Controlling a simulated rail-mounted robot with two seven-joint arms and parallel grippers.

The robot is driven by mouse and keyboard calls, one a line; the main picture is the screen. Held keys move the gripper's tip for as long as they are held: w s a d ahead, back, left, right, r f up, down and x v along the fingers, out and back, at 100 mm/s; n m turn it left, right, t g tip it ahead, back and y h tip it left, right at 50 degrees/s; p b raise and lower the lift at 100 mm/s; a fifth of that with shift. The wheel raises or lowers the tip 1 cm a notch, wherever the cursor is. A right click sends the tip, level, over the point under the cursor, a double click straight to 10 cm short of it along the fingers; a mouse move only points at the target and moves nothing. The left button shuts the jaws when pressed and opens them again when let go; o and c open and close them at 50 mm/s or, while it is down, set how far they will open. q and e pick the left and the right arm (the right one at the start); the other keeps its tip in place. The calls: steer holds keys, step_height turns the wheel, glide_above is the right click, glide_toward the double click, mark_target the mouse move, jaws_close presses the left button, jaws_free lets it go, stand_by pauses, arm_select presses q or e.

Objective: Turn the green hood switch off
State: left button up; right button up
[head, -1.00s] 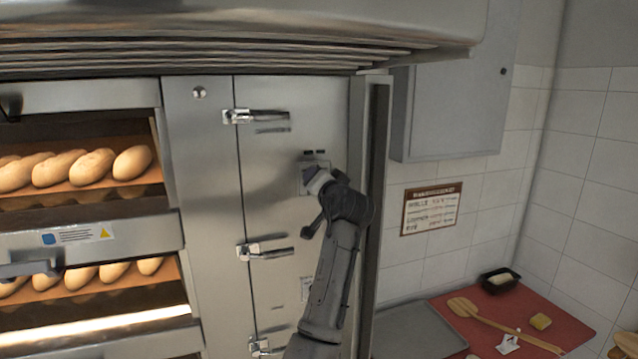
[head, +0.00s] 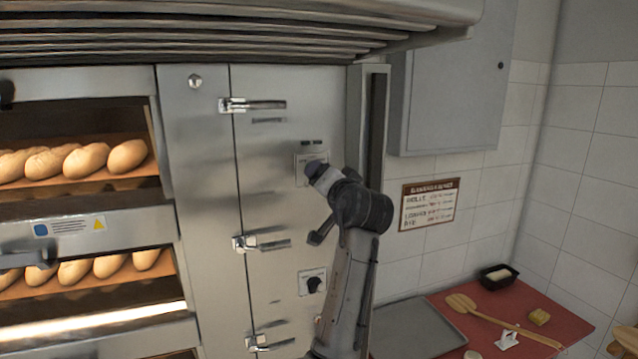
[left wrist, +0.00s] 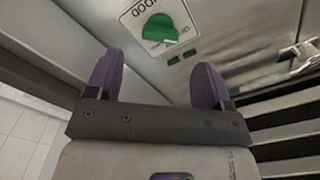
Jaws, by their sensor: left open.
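The green hood switch (left wrist: 160,30) is a round green knob on a white plate lettered HOOD, upside down at the top of the left wrist view. A small white mark shows on the knob's lower right edge. My left gripper (left wrist: 162,68) is open and empty. Its two purple fingers point toward the plate, with the knob beyond and between them; I see no contact. In the head view my left gripper (head: 316,169) is in front of the upper switch plate (head: 299,172) on the steel panel and hides the knob. My right gripper is not in view.
A black knob (head: 314,285) sits lower on the same panel, close to my forearm. Latch handles (head: 262,243) stick out to its left. Bread loaves (head: 85,160) fill the ovens at left. The hood (head: 230,25) overhangs above. A red board (head: 560,325) lies at lower right.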

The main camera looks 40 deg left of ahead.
arm_select(q)
steer(key=b+v, duration=0.1)
steer(key=v, duration=0.6)
steer(key=shift+b, duration=0.4)
steer(key=shift+s, duration=0.1)
